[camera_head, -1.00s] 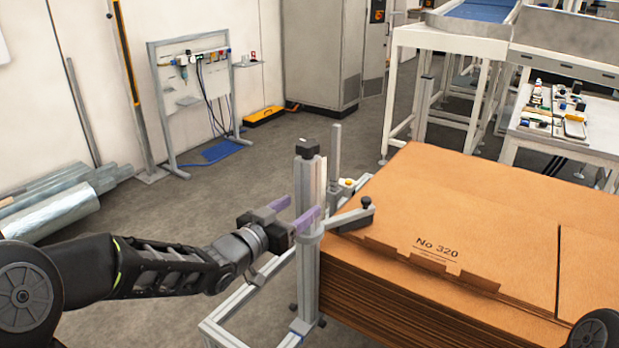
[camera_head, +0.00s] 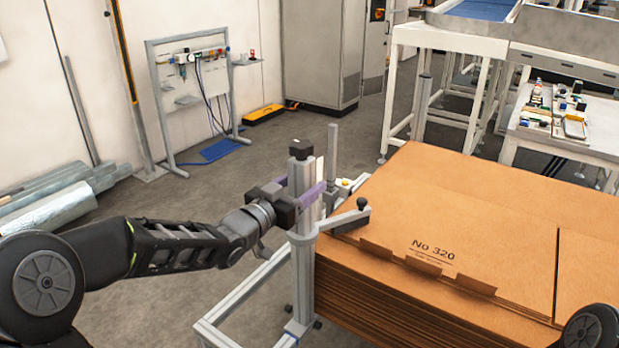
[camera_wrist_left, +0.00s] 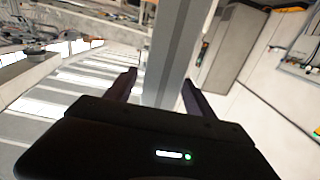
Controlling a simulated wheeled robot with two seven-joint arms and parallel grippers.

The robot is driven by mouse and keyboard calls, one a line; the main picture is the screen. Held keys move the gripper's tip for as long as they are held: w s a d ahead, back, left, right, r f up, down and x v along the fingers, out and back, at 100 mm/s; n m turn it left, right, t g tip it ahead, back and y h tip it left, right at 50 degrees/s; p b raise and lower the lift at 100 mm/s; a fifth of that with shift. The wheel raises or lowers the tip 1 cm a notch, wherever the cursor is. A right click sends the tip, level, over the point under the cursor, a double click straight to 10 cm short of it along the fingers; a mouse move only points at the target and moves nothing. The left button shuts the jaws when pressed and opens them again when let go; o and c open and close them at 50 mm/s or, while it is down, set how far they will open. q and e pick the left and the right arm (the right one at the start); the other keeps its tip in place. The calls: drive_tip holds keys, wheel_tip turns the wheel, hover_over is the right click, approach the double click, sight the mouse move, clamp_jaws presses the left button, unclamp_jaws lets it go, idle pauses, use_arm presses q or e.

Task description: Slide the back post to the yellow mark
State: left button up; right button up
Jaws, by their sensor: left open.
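A grey upright post (camera_head: 303,262) with a black cap stands at the left corner of a cardboard stack. A second, thinner grey post (camera_head: 332,150) stands just behind it. My left gripper (camera_head: 303,190) is open at the capped post's upper part, with its purple fingers on either side. In the left wrist view a grey post (camera_wrist_left: 171,55) runs between the two fingers (camera_wrist_left: 155,88); contact is not clear. A small yellow spot (camera_head: 346,182) shows beside the posts; whether it is the yellow mark I cannot tell. My right gripper is not in view.
The cardboard stack (camera_head: 450,205) fills the right side. A bracket arm with a black knob (camera_head: 362,203) reaches from the capped post over its edge. A low grey frame (camera_head: 240,295) stands on the floor left of the post. The floor farther left is mostly open.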

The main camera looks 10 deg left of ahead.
use_arm(q)
drive_tip(key=shift+x, duration=1.55)
drive_tip(key=shift+c, duration=0.4)
drive_tip(key=shift+a, duration=0.1)
clamp_jaws()
